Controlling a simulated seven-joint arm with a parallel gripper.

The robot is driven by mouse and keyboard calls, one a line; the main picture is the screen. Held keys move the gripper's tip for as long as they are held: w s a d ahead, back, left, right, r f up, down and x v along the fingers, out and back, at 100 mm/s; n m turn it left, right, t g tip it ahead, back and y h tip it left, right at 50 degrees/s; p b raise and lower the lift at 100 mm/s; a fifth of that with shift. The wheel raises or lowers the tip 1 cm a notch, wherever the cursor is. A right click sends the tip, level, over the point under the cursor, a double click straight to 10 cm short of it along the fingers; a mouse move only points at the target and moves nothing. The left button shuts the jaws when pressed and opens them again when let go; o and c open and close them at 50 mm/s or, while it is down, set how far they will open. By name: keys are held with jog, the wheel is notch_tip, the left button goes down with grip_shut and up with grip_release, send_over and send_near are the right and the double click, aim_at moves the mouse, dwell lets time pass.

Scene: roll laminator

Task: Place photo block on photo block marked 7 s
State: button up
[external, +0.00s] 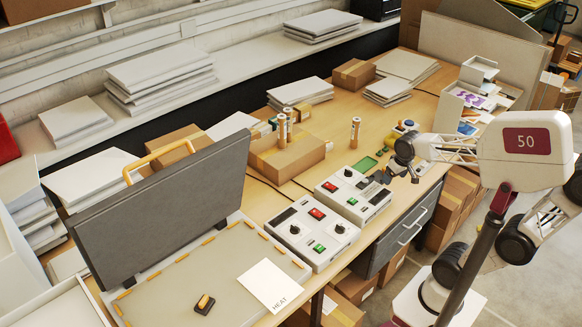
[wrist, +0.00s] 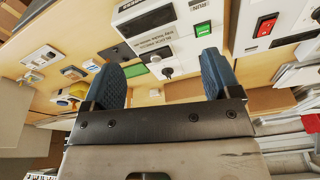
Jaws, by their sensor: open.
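My gripper (external: 397,172) is over the right part of the table, beside the control boxes. In the wrist view its two dark blue fingers (wrist: 160,76) stand wide apart with nothing held between them. Several small pale blocks lie on the table at the left of the wrist view, one near the edge (wrist: 43,53) and one lower down (wrist: 64,102). They may be the photo blocks, but their markings are too small to read, so I cannot tell which is marked 7 s. In the external view my gripper and arm hide part of this area.
Two white control boxes, one nearer the laminator (external: 313,232) and one nearer my gripper (external: 353,195), stand on the table. The grey laminator lid (external: 185,205) is raised over its bed. A white HEAT card (external: 268,285) lies there. A cardboard box (external: 288,157) stands behind.

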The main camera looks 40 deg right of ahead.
jog(key=s+a+f+n, duration=0.1)
jog(key=s+f+n, duration=0.1)
jog(key=s, duration=0.5)
jog(key=shift+s+f, duration=0.25)
jog(key=shift+f, duration=0.5)
dwell(0.5)
